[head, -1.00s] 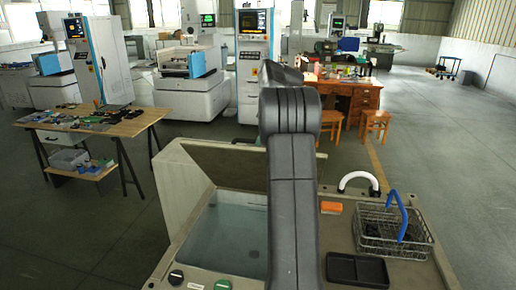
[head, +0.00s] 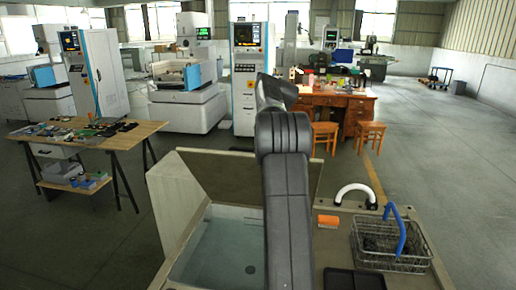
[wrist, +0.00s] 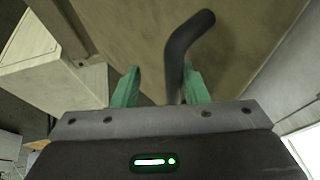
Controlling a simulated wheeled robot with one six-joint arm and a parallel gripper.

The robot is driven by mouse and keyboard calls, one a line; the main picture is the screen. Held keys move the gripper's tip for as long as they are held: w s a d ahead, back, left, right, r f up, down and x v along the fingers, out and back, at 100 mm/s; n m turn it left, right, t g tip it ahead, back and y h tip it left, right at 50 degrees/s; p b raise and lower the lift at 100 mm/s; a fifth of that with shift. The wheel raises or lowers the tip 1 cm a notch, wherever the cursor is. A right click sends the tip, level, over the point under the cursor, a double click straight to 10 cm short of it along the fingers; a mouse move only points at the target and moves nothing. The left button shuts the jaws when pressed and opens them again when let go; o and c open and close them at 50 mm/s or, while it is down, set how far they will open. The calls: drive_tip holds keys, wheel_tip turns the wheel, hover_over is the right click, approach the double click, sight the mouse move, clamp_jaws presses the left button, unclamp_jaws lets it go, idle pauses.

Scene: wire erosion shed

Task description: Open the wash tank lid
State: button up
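The wash tank (head: 213,250) stands open in front of me, with clear liquid visible inside. Its lid (head: 230,178) is a brown-grey panel standing raised at the tank's far side, partly hidden by my arm. In the wrist view the lid (wrist: 125,35) fills much of the background. A dark bent bar handle (wrist: 178,55) runs in between the green fingers of my gripper (wrist: 160,88). The fingers are apart, with a clear gap left of the bar; the bar is close to the right finger, and contact cannot be told. In the head view my gripper is hidden behind the arm.
Right of the tank, the worktop holds an orange block (head: 328,221), a wire basket (head: 385,250) with a blue handle, a black tray (head: 354,281) and a white curved pipe (head: 355,190). A trestle table (head: 95,135) stands at left. Open floor lies at right.

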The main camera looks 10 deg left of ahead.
drive_tip(key=shift+w, duration=0.15)
drive_tip(key=shift+s+r, duration=0.2)
drive_tip(key=shift+r, duration=0.05)
drive_tip(key=shift+a, duration=0.1)
drive_tip(key=shift+s, duration=0.1)
